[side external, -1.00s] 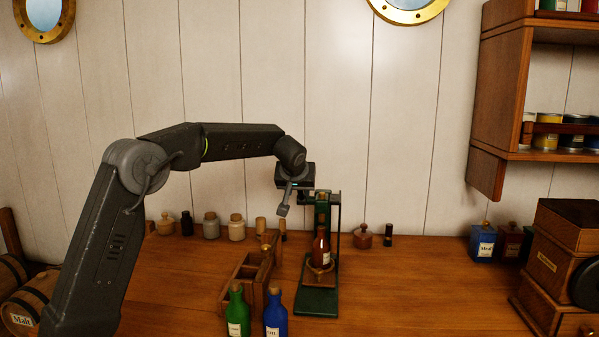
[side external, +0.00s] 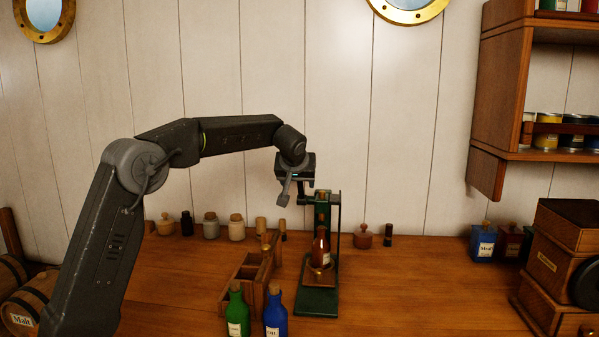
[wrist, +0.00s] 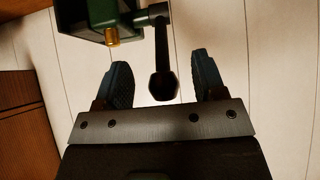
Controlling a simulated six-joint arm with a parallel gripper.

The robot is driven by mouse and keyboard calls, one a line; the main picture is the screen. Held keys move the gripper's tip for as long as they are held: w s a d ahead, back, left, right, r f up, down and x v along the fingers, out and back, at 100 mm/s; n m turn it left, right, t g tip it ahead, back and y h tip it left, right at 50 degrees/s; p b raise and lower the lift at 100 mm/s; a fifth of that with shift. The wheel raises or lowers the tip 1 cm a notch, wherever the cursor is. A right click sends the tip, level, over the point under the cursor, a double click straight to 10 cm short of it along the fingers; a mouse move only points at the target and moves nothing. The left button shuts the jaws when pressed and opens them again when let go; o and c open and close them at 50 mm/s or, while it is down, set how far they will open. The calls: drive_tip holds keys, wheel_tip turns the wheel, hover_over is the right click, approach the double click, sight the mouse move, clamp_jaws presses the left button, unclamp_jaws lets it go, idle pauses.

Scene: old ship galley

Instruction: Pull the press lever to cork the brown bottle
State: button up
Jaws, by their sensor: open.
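The brown bottle (side external: 321,249) stands upright in the green press (side external: 318,306), under its head. The press head also shows in the wrist view (wrist: 102,12), with a brass-coloured tip below it. The black press lever (wrist: 163,84) ends in a round knob, which lies between my two fingers in the wrist view, with a gap on both sides. My gripper (side external: 297,194) is open and is at the upper left of the press in the side view. The lever is hard to tell from my fingers in the side view. I cannot make out a cork at the bottle's mouth.
A green bottle (side external: 237,314) and a blue bottle (side external: 275,318) stand in front of the press. A wooden rack (side external: 243,281) is to its left. Several small jars line the wall.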

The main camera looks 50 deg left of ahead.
wheel_tip(320, 180, up, 5)
drive_tip(key=shift+f, duration=0.15)
idle(0.6)
drive_tip(key=s+d+f+m+h, duration=0.2)
drive_tip(key=s+d+m+h, duration=0.25)
drive_tip(key=s+d, duration=1.15)
drive_tip(key=s+d+f+m+h, duration=0.1)
drive_tip(key=s+d+f+m, duration=0.1)
drive_tip(key=s+f, duration=0.3)
drive_tip(key=s+d+f+m+g+h, duration=0.1)
drive_tip(key=s+d+f, duration=0.4)
drive_tip(key=s, duration=0.8)
drive_tip(key=shift+s+d+f+m, duration=0.2)
drive_tip(key=shift+s+f+m, duration=0.2)
drive_tip(key=shift+f+m, duration=0.25)
